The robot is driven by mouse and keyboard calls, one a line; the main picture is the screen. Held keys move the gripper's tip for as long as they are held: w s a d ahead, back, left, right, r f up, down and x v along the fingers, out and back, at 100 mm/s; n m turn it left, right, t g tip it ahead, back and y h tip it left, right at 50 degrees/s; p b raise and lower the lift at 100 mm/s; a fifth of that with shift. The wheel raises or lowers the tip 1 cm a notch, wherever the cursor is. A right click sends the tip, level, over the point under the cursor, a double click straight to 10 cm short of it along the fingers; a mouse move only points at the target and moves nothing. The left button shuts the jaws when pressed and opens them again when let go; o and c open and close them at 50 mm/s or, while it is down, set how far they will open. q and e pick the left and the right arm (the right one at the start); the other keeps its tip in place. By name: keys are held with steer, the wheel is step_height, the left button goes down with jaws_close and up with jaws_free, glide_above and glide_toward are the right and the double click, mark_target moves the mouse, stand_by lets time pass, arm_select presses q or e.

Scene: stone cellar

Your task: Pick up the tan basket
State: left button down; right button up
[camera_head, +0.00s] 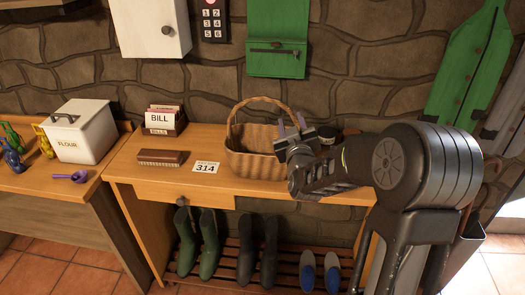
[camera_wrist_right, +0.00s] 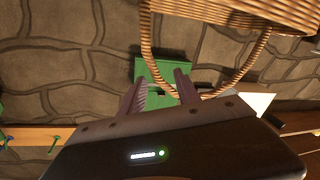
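The tan wicker basket (camera_head: 255,163) stands on the wooden table, its arched handle (camera_head: 258,99) upright. My right gripper (camera_head: 292,124) is at the right side of the basket, close to its rim and handle. In the right wrist view, which looks upside down, the basket (camera_wrist_right: 240,10) is at the top and its handle (camera_wrist_right: 148,45) loops down close to the fingers. My right gripper (camera_wrist_right: 160,80) is open there, its two fingers apart. The handle passes near the right-hand finger; I cannot tell if they touch. My left gripper is not in view.
A flour tin (camera_head: 79,130) stands on the left counter. Boots (camera_head: 208,243) stand on the rack below.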

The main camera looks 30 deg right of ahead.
mark_target(289, 115)
steer(key=shift+s+a+r, duration=0.1)
steer(key=shift+r, duration=0.05)
steer(key=shift+x, duration=1.35)
steer(key=shift+p, duration=0.3)
steer(key=shift+w, duration=0.25)
steer(key=p+x, duration=0.1)
steer(key=x, duration=0.3)
steer(key=shift+w+p, duration=0.3)
steer(key=shift+p, duration=0.1)
jaws_close()
